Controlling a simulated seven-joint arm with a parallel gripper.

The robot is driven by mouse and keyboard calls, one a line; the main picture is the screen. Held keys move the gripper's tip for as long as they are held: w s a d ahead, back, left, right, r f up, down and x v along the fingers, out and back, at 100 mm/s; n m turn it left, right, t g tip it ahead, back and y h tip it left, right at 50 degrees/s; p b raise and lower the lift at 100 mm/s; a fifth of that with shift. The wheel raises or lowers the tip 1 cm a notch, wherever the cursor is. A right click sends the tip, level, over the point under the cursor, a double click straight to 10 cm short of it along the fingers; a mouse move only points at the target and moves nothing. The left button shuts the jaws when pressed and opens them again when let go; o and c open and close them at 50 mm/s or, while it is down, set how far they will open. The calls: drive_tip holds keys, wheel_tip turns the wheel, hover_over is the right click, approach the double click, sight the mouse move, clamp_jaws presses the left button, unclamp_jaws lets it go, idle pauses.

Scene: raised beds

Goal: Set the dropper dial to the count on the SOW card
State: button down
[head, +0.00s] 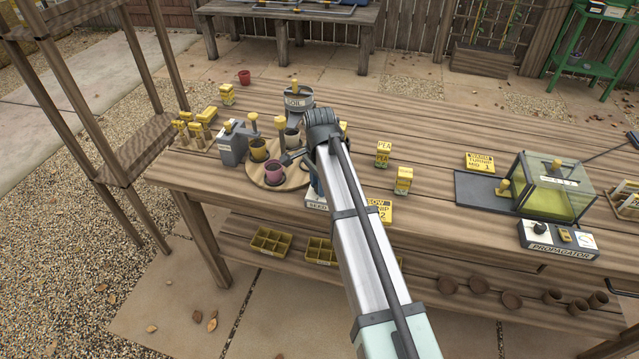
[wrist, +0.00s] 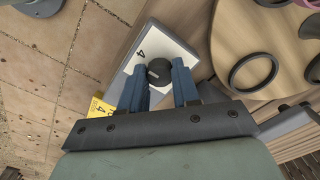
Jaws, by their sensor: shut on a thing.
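The dropper (wrist: 180,45) has a pale plate with a black round dial (wrist: 159,70) and a printed 4 beside it. My gripper (wrist: 158,76) is shut on the dial, one blue finger on each side of it. In the head view my arm hides most of the dropper; a bit of its pale front (head: 315,200) shows at the arm's left. The yellow SOW card (head: 379,210) lies just right of the arm, partly covered; its last figure looks like a 2. In the wrist view a yellow card (wrist: 98,112) shows a figure like 4, partly behind my gripper.
A round wooden board (head: 266,181) with cups stands left of my arm, beside a grey SOIL pot (head: 297,101). Yellow PEA packets (head: 383,153) stand to the right. The propagator (head: 557,238) is farther right. The bench between is mostly clear.

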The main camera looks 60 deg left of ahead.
drive_tip(key=shift+m, duration=0.3)
drive_tip(key=c, duration=0.8)
unclamp_jaws()
wheel_tip(320, 180, up, 14)
drive_tip(key=shift+f, duration=0.1)
idle(0.6)
